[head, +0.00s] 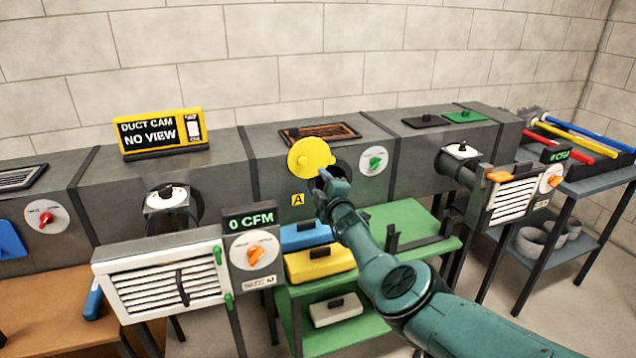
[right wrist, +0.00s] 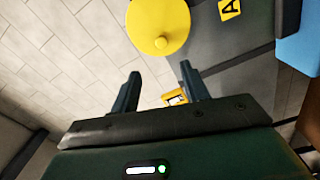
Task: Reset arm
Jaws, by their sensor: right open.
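My right gripper (head: 326,182) reaches in from the lower right in the head view and is in front of the duct's middle section. In the right wrist view its two fingers (right wrist: 158,92) stand apart with nothing between them. A round yellow cover (head: 311,157) is on the duct face close to the fingertips. It also shows beyond the fingers in the right wrist view (right wrist: 158,27), apart from them. A round dark opening beside the cover is partly hidden by the gripper. My left gripper is not in view.
A duct cam display (head: 161,133) reading NO VIEW stands on the duct. A vent unit (head: 160,283) with a 0 CFM readout is at front left. A green table (head: 420,222) holds a blue case (head: 305,236) and a yellow case (head: 321,264). Colored rods (head: 590,135) lie on the right rack.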

